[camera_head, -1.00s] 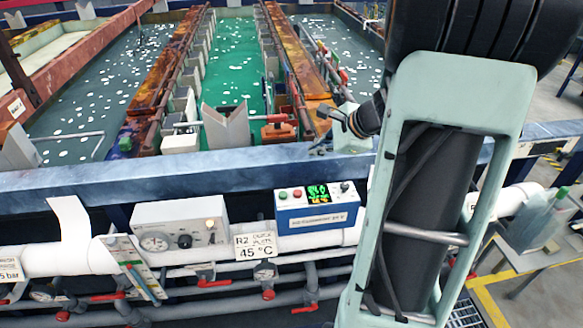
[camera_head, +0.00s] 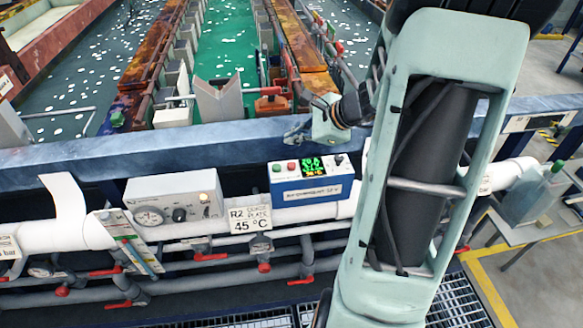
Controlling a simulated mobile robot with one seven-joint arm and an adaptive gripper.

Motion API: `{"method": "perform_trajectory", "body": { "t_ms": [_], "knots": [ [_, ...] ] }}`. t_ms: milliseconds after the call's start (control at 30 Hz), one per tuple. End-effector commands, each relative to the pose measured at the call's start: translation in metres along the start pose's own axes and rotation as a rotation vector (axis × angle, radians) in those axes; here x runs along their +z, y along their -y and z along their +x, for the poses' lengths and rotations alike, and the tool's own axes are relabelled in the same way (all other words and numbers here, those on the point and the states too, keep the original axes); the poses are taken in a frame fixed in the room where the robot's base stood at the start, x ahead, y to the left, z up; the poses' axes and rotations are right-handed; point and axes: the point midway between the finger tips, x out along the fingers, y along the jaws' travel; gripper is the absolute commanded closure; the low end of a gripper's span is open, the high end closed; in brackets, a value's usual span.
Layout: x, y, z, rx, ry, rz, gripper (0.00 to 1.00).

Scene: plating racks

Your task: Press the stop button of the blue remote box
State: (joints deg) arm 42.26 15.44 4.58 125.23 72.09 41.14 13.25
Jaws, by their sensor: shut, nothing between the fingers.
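The blue remote box (camera_head: 312,196) is mounted on the white pipe in the middle of the view. Its pale top panel carries a red button (camera_head: 292,166), a green button (camera_head: 277,168) to its left, a lit green display, and a dark knob at the right. I cannot read which button is marked stop. My gripper (camera_head: 296,136) is small and partly hidden behind my arm. It appears above and behind the box in the picture, in front of the blue beam, apart from the buttons. It is shut and empty.
A white gauge box (camera_head: 176,203) stands left of the remote box, with a "45 °C" sign (camera_head: 251,219) between them. A blue beam (camera_head: 170,155) runs behind. Pipes with red valve handles run below. A bottle (camera_head: 545,190) stands on a side table at right.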

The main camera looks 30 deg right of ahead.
Motion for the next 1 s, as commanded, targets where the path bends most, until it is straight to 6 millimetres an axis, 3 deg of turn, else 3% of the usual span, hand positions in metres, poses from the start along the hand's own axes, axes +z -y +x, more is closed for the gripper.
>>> {"method": "perform_trajectory", "body": {
  "t_ms": [200,400,1000],
  "knots": [
    [-0.020,-0.020,0.027,0.001,0.001,0.003,1.00],
    [-0.030,-0.030,0.041,0.000,0.001,0.000,1.00],
    [-0.032,-0.031,0.043,0.000,0.000,0.001,1.00]
  ]
}}
